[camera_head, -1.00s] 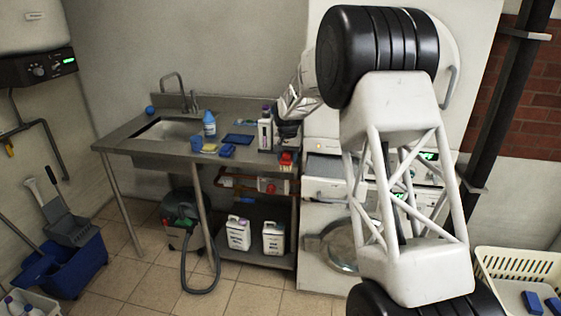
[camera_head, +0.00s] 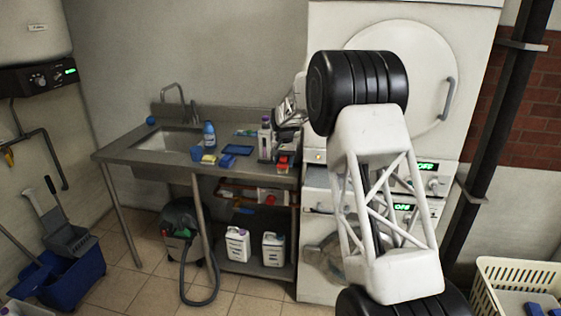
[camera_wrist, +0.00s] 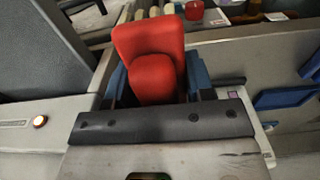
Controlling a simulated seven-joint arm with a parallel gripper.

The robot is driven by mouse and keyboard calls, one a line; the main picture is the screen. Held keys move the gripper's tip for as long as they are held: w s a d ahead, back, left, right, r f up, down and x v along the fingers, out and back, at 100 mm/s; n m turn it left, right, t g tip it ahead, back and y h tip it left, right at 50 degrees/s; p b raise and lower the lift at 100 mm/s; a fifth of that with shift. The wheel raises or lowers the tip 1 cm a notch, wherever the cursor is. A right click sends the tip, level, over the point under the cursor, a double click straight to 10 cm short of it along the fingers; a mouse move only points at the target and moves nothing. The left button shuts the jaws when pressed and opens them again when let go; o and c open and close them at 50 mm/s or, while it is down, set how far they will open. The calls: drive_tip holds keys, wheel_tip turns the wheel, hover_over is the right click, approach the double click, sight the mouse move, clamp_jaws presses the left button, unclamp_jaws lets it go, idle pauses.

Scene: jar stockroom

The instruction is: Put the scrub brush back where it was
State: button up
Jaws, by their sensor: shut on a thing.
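A red object (camera_wrist: 155,60), which I take to be the scrub brush, stands between the blue fingers of my gripper (camera_wrist: 155,88) in the wrist view. My gripper is shut on it. In the head view, red shows (camera_head: 283,160) at the right end of the metal counter (camera_head: 150,155), beside the white machine. I cannot tell whether the brush touches the counter.
A white bottle (camera_head: 265,138) stands just left of the red object. A blue tray (camera_head: 238,150), a yellow sponge (camera_head: 209,159) and a blue bottle (camera_head: 209,134) are further left, near the sink (camera_head: 168,139). White machines (camera_head: 320,180) border the counter's right end.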

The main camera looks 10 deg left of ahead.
drive_tip(key=shift+w+a+f, duration=0.15)
drive_tip(key=shift+w+a, duration=0.4)
drive_tip(key=shift+w, duration=0.9)
drive_tip(key=shift+w+a+f, duration=0.1)
drive_tip(key=shift+w+a, duration=0.4)
drive_tip(key=shift+w, duration=1)
drive_tip(key=shift+w+a+f, duration=0.15)
drive_tip(key=shift+w+a, duration=0.4)
drive_tip(key=shift+w, duration=0.9)
drive_tip(key=shift+f, duration=0.1)
drive_tip(key=shift+f, duration=1.7)
drive_tip(key=shift+f, duration=0.6)
drive_tip(key=o, duration=0.9)
drive_tip(key=shift+r, duration=0.1)
wheel_tip(320, 180, up, 13)
